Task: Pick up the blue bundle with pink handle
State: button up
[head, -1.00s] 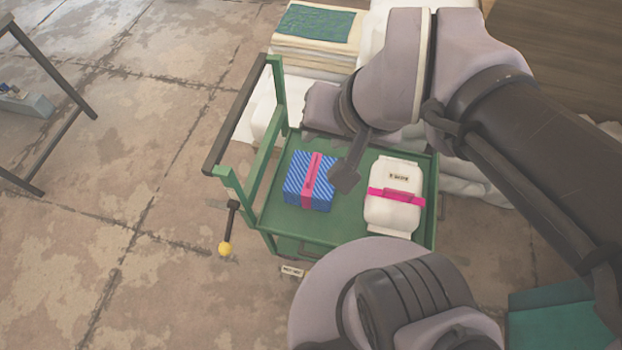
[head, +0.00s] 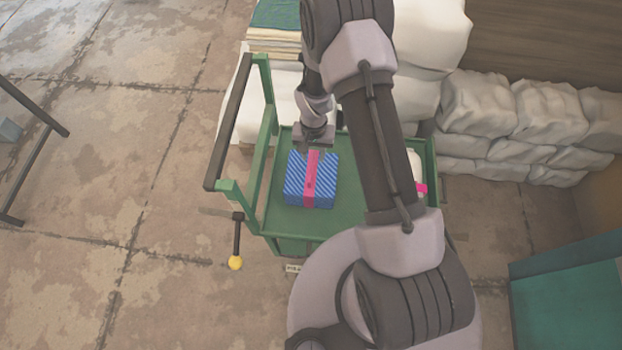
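The blue bundle (head: 326,188) is a striped box with a pink band over its top, which carries the handle. It sits on the left part of the green cart's tray (head: 350,222). My gripper (head: 312,154) is over the bundle's far edge, pointing down, close to the pink band. The fingers are small and dark here. I cannot tell whether they are open or shut, or whether they touch the bundle.
A white bundle with a pink band (head: 420,188) is mostly hidden behind my arm on the tray's right. The cart's dark handle bar (head: 229,122) rises on the left. White sacks (head: 480,105) are stacked behind. A teal block (head: 568,290) stands at lower right.

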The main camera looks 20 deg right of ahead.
aim_at(311, 166)
notch_tip(311, 166, down, 3)
jog(key=shift+r, duration=0.2)
jog(key=f+b, duration=0.2)
jog(key=f, duration=0.1)
jog(key=f+b, duration=0.1)
jog(key=f, duration=0.1)
jog(key=shift+s+a+f, duration=0.15)
jog(key=shift+s+a, duration=0.1)
jog(key=shift+a, duration=0.1)
grip_shut()
dwell(0.7)
